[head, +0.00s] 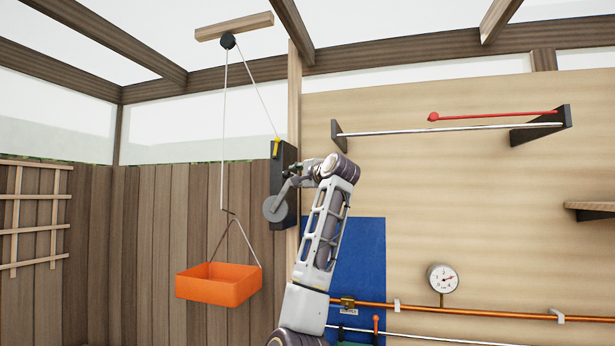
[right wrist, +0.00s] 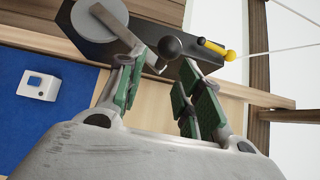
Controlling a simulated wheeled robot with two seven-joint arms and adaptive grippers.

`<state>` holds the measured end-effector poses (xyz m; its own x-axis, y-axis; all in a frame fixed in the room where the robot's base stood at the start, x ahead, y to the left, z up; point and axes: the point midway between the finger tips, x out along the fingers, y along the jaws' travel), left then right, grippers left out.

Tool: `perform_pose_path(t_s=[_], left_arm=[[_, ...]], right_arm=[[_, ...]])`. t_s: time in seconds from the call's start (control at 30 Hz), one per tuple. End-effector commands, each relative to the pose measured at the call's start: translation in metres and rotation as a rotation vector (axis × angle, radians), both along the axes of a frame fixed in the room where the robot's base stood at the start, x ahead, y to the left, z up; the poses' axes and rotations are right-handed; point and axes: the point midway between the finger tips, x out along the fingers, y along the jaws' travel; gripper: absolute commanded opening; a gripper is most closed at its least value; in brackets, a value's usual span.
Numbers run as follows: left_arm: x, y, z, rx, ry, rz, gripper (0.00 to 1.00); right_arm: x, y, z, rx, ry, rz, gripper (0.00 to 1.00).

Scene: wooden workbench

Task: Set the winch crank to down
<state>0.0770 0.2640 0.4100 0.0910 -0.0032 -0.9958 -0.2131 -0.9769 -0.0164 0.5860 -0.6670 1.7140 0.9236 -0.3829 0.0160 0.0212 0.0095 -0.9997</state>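The winch is a dark plate (head: 287,158) on a wooden post, with a grey drum (head: 276,208) low on it. In the right wrist view the drum (right wrist: 98,18) carries a flat metal crank arm (right wrist: 125,38), with a black ball knob (right wrist: 168,47) by its outer end. In the head view the crank slants up from the drum, partly hidden by my gripper. My right gripper (head: 296,176) is at the winch. In the wrist view its green-padded fingers (right wrist: 163,70) are apart, with the knob at the gap between the tips. I cannot tell if they touch. My left gripper is not in view.
An orange bin (head: 219,288) hangs on a rope from a pulley (head: 227,41). A yellow piece (right wrist: 212,46) is at the winch's rope end. A blue panel (head: 361,265), copper pipe (head: 480,312) and gauge (head: 442,278) are right of my arm.

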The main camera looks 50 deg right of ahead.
Motion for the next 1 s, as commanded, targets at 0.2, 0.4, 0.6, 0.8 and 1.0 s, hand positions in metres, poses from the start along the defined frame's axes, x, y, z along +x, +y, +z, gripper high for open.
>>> perform_pose_path(t_s=[0.2, 0.4, 0.6, 0.8, 1.0], left_arm=[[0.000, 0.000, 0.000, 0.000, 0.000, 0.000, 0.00], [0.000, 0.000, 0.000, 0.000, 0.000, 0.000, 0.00], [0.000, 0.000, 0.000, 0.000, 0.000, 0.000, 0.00], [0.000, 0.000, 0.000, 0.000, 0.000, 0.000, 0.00], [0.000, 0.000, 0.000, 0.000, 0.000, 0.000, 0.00]], right_arm=[[-0.022, 0.010, -0.001, -0.001, 0.000, 0.000, 0.35], [-0.040, 0.018, -0.001, -0.001, 0.000, 0.001, 0.35], [-0.051, 0.022, -0.001, -0.001, 0.001, 0.001, 0.35], [-0.054, 0.023, -0.002, -0.001, 0.001, 0.001, 0.35], [-0.053, 0.023, -0.002, -0.001, 0.001, 0.001, 0.35]])
